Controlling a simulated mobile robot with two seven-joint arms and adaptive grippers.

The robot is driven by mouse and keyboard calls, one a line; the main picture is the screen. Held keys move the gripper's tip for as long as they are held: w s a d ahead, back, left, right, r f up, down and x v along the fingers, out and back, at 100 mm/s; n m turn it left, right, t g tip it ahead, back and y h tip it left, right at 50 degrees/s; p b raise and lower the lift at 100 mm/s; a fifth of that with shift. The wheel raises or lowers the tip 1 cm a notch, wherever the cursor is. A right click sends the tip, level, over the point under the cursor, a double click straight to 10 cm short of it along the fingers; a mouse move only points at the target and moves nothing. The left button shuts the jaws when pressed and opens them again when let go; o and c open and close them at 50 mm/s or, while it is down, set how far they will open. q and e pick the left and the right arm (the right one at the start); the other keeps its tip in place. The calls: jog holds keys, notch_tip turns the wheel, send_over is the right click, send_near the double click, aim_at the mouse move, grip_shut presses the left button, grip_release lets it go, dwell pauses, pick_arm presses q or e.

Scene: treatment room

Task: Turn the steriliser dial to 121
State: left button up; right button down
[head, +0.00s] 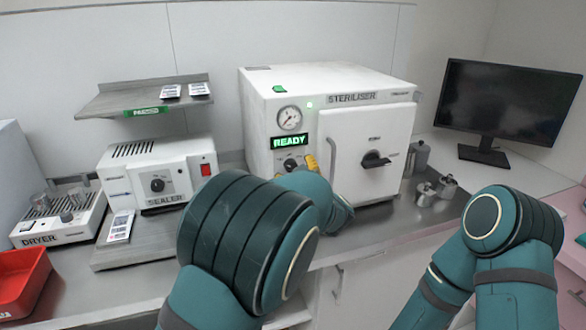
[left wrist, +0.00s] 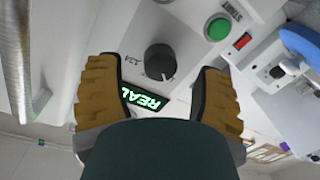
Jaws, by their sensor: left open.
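The white steriliser (head: 355,122) stands on the counter in the head view, with a lit READY display (head: 289,141). Its black dial (head: 291,165) sits below the display, partly hidden by my left arm. In the left wrist view the round dial (left wrist: 160,60) has a pale pointer mark; the small print beside it is hard to read. My left gripper (head: 311,163) is open in front of the panel. Its yellow-brown fingers (left wrist: 160,72) are on either side of the dial in the wrist view, with gaps showing. My right arm is at the right; its gripper is out of view.
A pressure gauge (head: 289,117) is above the display. The steriliser door has a black handle (head: 375,160). A sealer (head: 157,172), dryer (head: 58,218) and red tray (head: 22,285) are left. Metal canisters (head: 426,194) and a monitor (head: 508,100) are right.

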pick_arm(q)
jog(key=v, duration=1)
jog(key=shift+s, duration=0.1)
